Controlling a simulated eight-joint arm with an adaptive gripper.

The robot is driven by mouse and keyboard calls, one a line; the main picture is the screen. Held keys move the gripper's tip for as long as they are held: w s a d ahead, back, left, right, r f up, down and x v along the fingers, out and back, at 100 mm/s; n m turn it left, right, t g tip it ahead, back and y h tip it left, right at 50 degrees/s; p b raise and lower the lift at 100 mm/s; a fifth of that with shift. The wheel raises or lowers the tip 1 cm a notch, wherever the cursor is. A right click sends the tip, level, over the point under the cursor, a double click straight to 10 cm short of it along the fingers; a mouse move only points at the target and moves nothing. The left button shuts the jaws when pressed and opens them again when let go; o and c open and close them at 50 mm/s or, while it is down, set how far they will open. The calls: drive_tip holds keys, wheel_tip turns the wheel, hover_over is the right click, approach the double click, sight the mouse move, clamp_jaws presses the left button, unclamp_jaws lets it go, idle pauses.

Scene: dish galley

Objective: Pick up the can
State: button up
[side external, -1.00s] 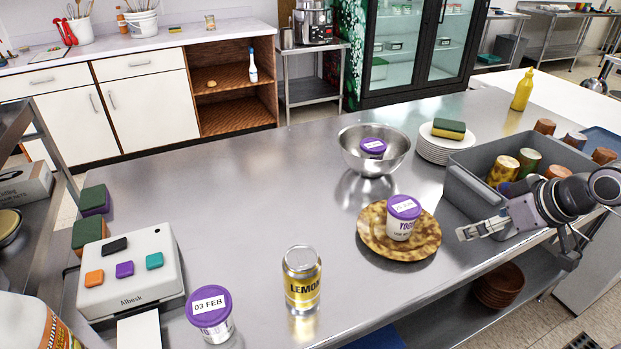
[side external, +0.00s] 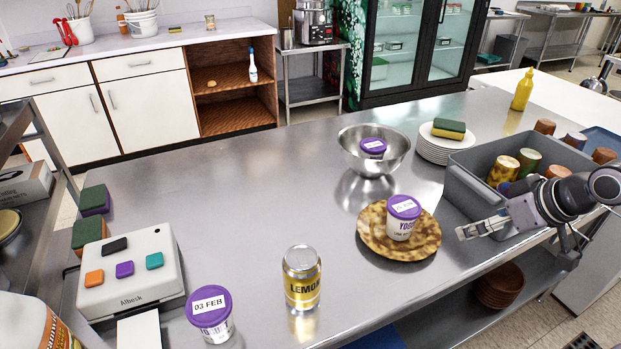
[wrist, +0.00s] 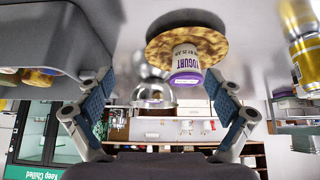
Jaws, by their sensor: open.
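The can (side external: 302,278) is yellow and silver with "LEMON" on it. It stands upright on the steel counter at the front middle in the side external view. In the wrist view the can (wrist: 301,45) shows at the upper right edge, partly cut off. My gripper (side external: 463,234) is at the right of the side external view, beside the grey bin and right of the brown plate, well away from the can. In the wrist view my gripper (wrist: 155,95) has its two fingers wide apart with nothing held between them.
A yogurt tub (side external: 402,219) stands on a brown plate (side external: 372,244) between my gripper and the can. Another tub (side external: 210,312) stands left of the can. A grey bin (side external: 470,205) of cups, a steel bowl (side external: 350,150) and stacked plates (side external: 433,153) stand behind. The middle counter is clear.

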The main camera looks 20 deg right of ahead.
idle(0.3)
drive_tip(key=n+g, duration=0.7)
drive_tip(key=n, duration=0.4)
approach(298, 258)
drive_tip(key=f, duration=0.5)
drive_tip(key=shift+w+d, duration=0.2)
drive_tip(key=shift+d, duration=0.15)
drive_tip(key=shift+a+f, duration=0.2)
drive_tip(key=shift+a, duration=0.1)
drive_tip(key=shift+f, duration=0.3)
drive_tip(key=shift+d+f, duration=0.15)
drive_tip(key=shift+f, duration=2.35)
drive_tip(key=shift+d+f, duration=0.1)
drive_tip(key=shift+f, duration=2.45)
drive_tip(key=c, duration=1.6)
